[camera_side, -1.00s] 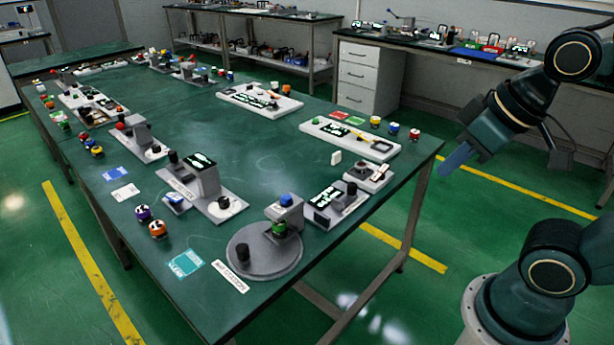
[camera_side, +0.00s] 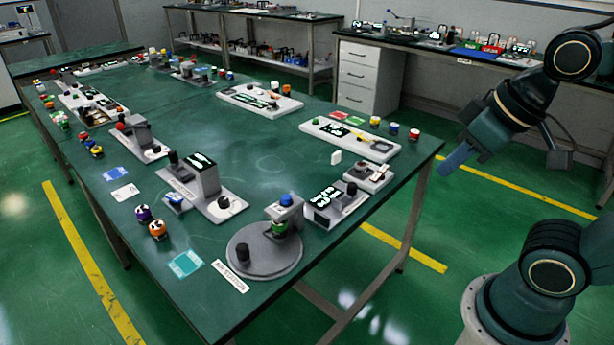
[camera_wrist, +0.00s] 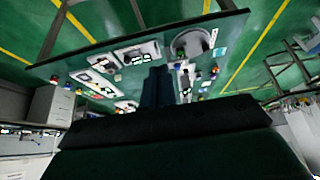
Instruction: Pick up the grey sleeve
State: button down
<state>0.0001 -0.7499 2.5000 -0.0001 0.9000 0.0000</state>
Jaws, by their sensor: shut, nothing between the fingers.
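I cannot pick out a grey sleeve for certain; the parts are small in both views. My gripper (camera_side: 455,158) is beyond the table's right edge, well apart from the parts. In the wrist view its fingers (camera_wrist: 157,75) are together and empty, pointing toward the table. They hide part of the tabletop there.
The green table (camera_side: 240,150) holds several grey stations, among them a tall one with a screen (camera_side: 205,178). Purple (camera_side: 143,213) and orange (camera_side: 158,230) round parts stand near the left edge. The middle of the table is clear. A bench with drawers (camera_side: 367,80) stands behind.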

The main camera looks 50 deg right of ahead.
jog(key=c, duration=2.2)
grip_release()
jog(key=c, duration=1.1)
grip_release()
jog(key=shift+c, duration=0.2)
jog(key=w+d+r+m+g, duration=0.1)
jog(key=w+d+r+m, duration=0.15)
jog(key=w, duration=0.35)
jog(key=w+d+r+m+g, duration=0.1)
jog(key=w+d+r+m, duration=0.15)
jog(key=w, duration=0.35)
jog(key=m+g, duration=0.4)
jog(key=m, duration=1.1)
send_over(362, 164)
notch_tip(362, 164, down, 19)
jog(key=shift+f, duration=4.1)
